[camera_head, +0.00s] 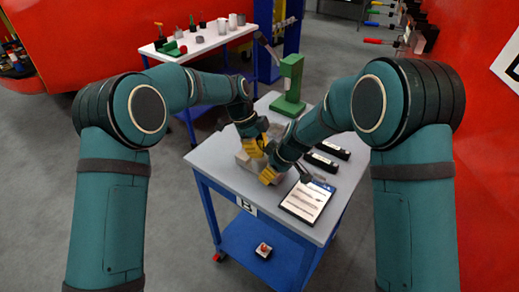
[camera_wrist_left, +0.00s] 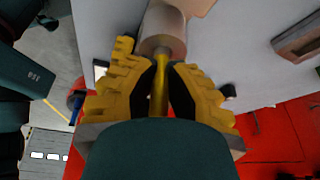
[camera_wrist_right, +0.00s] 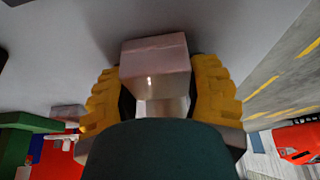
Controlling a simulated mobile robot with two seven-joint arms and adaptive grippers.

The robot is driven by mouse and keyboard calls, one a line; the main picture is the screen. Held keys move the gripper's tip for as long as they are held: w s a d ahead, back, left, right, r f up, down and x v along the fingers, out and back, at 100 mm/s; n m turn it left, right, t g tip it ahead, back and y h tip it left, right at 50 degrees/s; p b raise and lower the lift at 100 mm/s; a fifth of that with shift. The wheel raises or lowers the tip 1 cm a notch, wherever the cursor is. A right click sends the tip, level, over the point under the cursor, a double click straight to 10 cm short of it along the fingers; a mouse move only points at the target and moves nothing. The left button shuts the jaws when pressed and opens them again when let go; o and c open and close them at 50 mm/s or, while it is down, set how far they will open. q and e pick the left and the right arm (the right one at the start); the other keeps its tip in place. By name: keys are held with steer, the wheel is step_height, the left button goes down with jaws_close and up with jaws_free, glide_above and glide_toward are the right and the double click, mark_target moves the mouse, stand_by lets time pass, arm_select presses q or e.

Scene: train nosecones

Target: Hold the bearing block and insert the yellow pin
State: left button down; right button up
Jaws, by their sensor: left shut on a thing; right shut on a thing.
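The bearing block (camera_head: 247,163) is grey and sits at the near part of the grey table, partly hidden by my grippers. In the right wrist view the block (camera_wrist_right: 155,62) is between the yellow fingers of my right gripper (camera_wrist_right: 157,92), which is shut on it. My left gripper (camera_wrist_left: 160,78) is shut on the yellow pin (camera_wrist_left: 158,92). The pin points at the round end of the block (camera_wrist_left: 163,32), and its far end meets that face; I cannot tell how deep it goes. In the head view my left gripper (camera_head: 253,147) is just behind my right gripper (camera_head: 267,174).
On the table (camera_head: 220,158) are a clipboard (camera_head: 306,200) at the right, black cases (camera_head: 320,161) behind it, and a green press (camera_head: 290,82) at the back. A white side table (camera_head: 205,42) with parts stands farther back. Red walls flank the scene.

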arm_select(q)
steer(key=shift+d, duration=0.1)
steer(key=shift+f, duration=0.2)
steer(key=shift+f, duration=0.3)
arm_select(e)
steer(key=shift+f, duration=0.1)
arm_select(q)
steer(key=shift+f, duration=0.2)
steer(key=c, duration=1.1)
jaws_free()
steer(key=shift+c, duration=0.2)
steer(key=shift+r, duration=0.5)
steer(key=v, duration=1.2)
arm_select(e)
steer(key=shift+s, duration=0.1)
